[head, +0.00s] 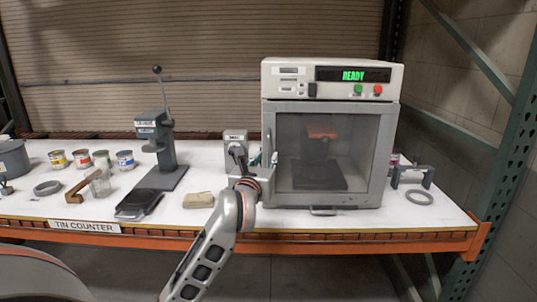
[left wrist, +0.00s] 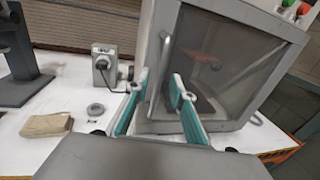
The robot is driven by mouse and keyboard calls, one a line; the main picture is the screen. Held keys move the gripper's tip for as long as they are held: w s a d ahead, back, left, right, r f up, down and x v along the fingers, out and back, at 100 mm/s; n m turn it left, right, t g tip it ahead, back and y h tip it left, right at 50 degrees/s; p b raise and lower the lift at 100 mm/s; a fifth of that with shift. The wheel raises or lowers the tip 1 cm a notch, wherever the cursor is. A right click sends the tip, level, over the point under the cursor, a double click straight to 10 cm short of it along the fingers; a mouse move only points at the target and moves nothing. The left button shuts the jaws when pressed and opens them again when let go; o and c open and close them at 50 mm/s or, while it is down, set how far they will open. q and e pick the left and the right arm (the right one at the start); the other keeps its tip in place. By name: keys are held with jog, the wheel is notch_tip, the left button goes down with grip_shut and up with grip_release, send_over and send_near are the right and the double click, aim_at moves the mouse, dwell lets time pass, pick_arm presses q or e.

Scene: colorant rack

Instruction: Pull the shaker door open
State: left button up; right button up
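The shaker (head: 330,135) is a pale grey box on the counter with a green READY display. In the left wrist view a vertical bar handle (left wrist: 164,75) runs along the door's left side. My left gripper (left wrist: 160,100) is open, its teal-padded fingers apart on either side of the handle's lower part in that view. I cannot tell whether they touch it. In the head view the left gripper (head: 262,162) is at the door's left edge, partly hidden by its wrist. My right gripper is not in view.
A grey switch box (head: 235,140) stands close left of the shaker. A grey ring (head: 419,197) lies right of the shaker. The counter's front edge (head: 330,232) is below the door.

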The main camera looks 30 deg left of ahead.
aim_at(269, 155)
pick_arm(q)
jog(key=shift+x, duration=1.9)
grip_shut()
jog(key=shift+d, duration=0.1)
